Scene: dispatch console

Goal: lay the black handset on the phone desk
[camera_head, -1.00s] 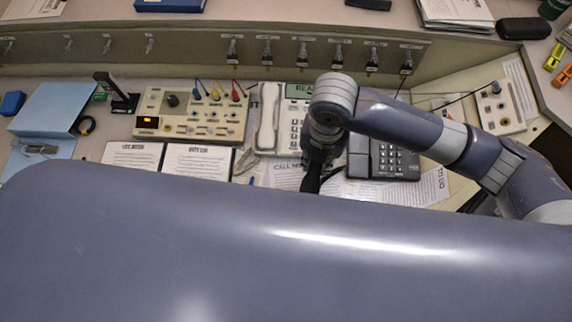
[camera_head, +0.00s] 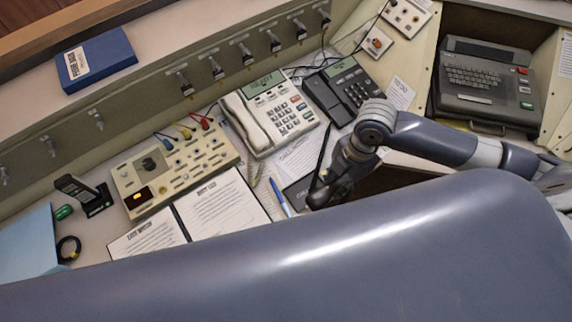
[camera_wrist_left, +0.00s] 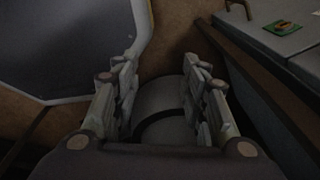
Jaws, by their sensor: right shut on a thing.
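My right gripper (camera_head: 330,188) is shut on a slim dark thing (camera_head: 322,152), which looks like the black handset seen edge-on. It points up and slightly right, near the front edge of the phone desk (camera_head: 95,230). The gripper is over or beside a dark clipboard; I cannot tell the height. The black desk phone (camera_head: 345,90) with keypad and screen stands behind it. My left gripper (camera_wrist_left: 160,68) shows only in the left wrist view, with its fingers apart and nothing held between them.
A white phone (camera_head: 268,115) with its handset stands left of the black phone. A cream control box (camera_head: 175,165), an open logbook (camera_head: 218,208) and a blue pen (camera_head: 279,196) lie further left. A grey typewriter-like terminal (camera_head: 487,85) stands at the right. My body hides the foreground.

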